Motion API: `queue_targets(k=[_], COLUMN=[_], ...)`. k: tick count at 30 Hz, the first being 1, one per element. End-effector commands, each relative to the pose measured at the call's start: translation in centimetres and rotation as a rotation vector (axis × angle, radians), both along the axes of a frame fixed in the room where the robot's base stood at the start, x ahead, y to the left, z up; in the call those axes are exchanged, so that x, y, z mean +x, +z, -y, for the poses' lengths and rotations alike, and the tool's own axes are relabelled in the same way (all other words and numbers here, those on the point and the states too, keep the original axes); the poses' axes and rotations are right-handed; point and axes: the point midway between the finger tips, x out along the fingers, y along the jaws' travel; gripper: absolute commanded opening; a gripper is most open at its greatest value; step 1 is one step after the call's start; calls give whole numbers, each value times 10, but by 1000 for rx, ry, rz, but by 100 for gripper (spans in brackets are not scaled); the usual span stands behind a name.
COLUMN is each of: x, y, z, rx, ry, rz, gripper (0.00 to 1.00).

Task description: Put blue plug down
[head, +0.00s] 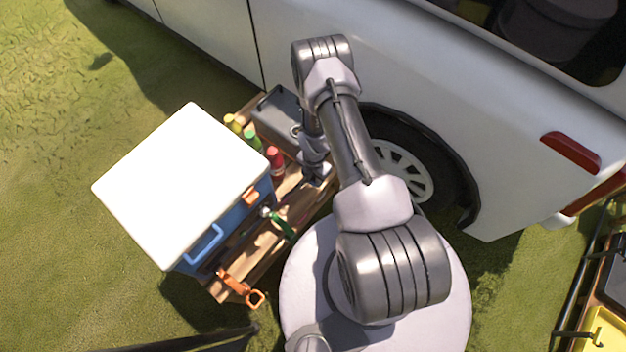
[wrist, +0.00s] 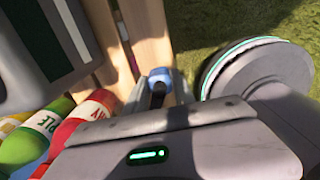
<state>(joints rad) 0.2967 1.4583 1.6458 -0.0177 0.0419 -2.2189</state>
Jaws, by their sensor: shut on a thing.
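The blue plug (wrist: 159,76) shows in the wrist view at the tip of my gripper (wrist: 165,94). My gripper is shut on it, with the blue end sticking out beyond the fingers. The plug is over or near the edge of the wooden pallet table (wrist: 152,30); I cannot tell whether it touches the wood. In the head view my gripper (head: 318,178) is low over the right part of the pallet table (head: 232,284), beside the red bottle. The plug cannot be made out in the head view.
A blue cooler with a white lid (head: 182,185) covers the table's left side. A red bottle (head: 274,160), green bottle (head: 252,138), yellow bottle (head: 233,122) and grey case (head: 277,115) stand near my gripper. An orange-handled tool (head: 238,287) lies in front. A white van (head: 440,90) is behind.

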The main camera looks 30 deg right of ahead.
Motion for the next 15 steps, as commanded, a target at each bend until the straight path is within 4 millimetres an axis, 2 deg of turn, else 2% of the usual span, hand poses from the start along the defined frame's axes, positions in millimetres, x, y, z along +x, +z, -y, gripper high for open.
queue_targets(k=[6, 10, 15], x=[27, 23, 23], y=[-5, -39, -37], z=[10, 8, 8], rx=[0, 1, 1], ry=[0, 0, 0], rz=[2, -3, -1], gripper=[0, 0, 0])
